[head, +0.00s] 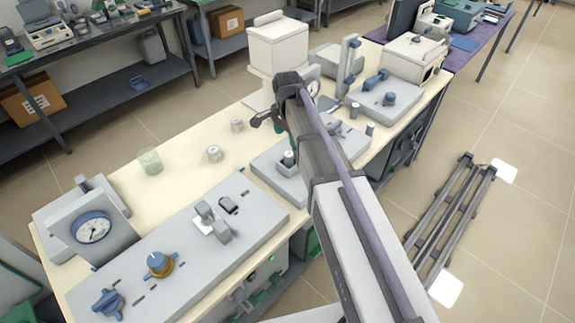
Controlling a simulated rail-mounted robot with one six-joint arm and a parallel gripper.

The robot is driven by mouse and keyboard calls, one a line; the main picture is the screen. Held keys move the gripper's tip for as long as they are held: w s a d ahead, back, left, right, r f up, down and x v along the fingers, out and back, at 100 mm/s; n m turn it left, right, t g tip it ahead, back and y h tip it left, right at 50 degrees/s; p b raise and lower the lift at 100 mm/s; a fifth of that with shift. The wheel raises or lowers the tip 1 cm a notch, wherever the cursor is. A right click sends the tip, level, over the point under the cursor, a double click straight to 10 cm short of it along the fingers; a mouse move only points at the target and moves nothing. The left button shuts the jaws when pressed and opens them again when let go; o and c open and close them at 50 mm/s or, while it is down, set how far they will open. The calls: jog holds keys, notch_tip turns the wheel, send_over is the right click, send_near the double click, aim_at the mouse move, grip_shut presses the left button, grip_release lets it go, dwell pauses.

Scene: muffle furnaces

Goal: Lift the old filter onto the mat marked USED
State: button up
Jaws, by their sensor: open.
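I cannot pick out the old filter for certain, and no mat with a readable USED mark shows. Two small grey-white cylinders, one farther back (237,124) and one nearer (214,153), stand on the cream bench top (190,135). A small metal cylinder (288,158) stands on a grey plate (268,166) beside my arm. My gripper (260,121) is a small dark shape at the arm's far end, above the bench, right of the two cylinders. It is open, and I see nothing held in it. My arm hides part of the bench behind it.
A pale green glass (150,160) stands at left. A dial gauge unit (92,228) and a long grey panel with knobs (180,250) fill the near side. A white box-like unit (278,48) rises behind my gripper. More equipment (388,92) stands at right.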

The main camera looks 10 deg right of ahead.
aim_at(289, 154)
jog(key=f+b, duration=0.4)
jog(key=f, duration=0.1)
jog(key=f+b, duration=0.4)
jog(key=shift+d+f, duration=0.2)
jog(key=shift+f, duration=0.15)
jog(key=shift+r, duration=0.25)
jog(key=c, duration=1)
jog(key=shift+p, duration=0.3)
jog(key=shift+c, duration=0.2)
